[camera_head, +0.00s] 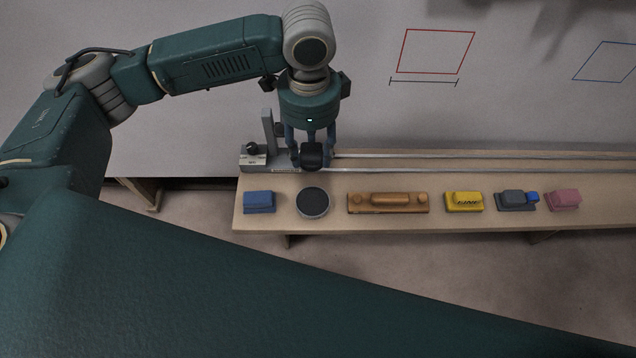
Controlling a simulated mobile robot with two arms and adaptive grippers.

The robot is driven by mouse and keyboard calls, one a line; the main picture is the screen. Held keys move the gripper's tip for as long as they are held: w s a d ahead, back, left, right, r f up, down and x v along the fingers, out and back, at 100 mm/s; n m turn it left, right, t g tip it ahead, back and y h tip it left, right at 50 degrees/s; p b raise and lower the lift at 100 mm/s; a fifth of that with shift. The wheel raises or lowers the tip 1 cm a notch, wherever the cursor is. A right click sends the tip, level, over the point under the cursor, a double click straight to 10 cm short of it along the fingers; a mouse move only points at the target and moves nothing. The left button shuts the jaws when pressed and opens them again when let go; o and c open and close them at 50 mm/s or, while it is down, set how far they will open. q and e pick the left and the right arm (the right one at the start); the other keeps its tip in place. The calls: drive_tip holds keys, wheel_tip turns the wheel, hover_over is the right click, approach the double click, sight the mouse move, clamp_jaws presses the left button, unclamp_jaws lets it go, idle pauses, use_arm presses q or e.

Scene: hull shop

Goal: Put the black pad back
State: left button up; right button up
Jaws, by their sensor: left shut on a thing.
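My left gripper (312,162) points down over the left end of the bench and is shut on a small black object, which looks like the black pad (312,153). The fingers sit on either side of it, above the back part of the bench. A round dark dish (313,202) with a paler rim lies on the bench just in front of the gripper. I cannot tell whether the held pad touches anything beneath it. My right gripper is not in view.
The bench (335,222) carries a blue block (259,201), a wooden tool (388,203), a yellow block (463,202), a grey block with a blue part (514,200) and a pink block (563,199). A grey fixture (254,156) and rails (480,157) lie behind.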

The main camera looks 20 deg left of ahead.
use_arm(q)
wheel_tip(320, 180, down, 3)
drive_tip(key=shift+w+r, duration=0.1)
wheel_tip(320, 180, down, 12)
drive_tip(key=shift+f, duration=0.25)
drive_tip(key=shift+s+f, duration=0.2)
drive_tip(key=shift+f+b, duration=0.3)
drive_tip(key=shift+f, duration=0.05)
wheel_tip(320, 180, down, 3)
drive_tip(key=shift+r, duration=0.2)
drive_tip(key=shift+f, duration=0.35)
drive_tip(key=shift+c, duration=0.2)
drive_tip(key=o, duration=1.1)
drive_tip(key=shift+f, duration=0.1)
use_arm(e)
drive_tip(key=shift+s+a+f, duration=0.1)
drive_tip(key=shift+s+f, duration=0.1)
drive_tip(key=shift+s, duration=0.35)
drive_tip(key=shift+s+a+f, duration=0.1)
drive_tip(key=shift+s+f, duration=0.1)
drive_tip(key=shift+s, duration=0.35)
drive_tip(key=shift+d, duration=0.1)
use_arm(q)
wheel_tip(320, 180, up, 12)
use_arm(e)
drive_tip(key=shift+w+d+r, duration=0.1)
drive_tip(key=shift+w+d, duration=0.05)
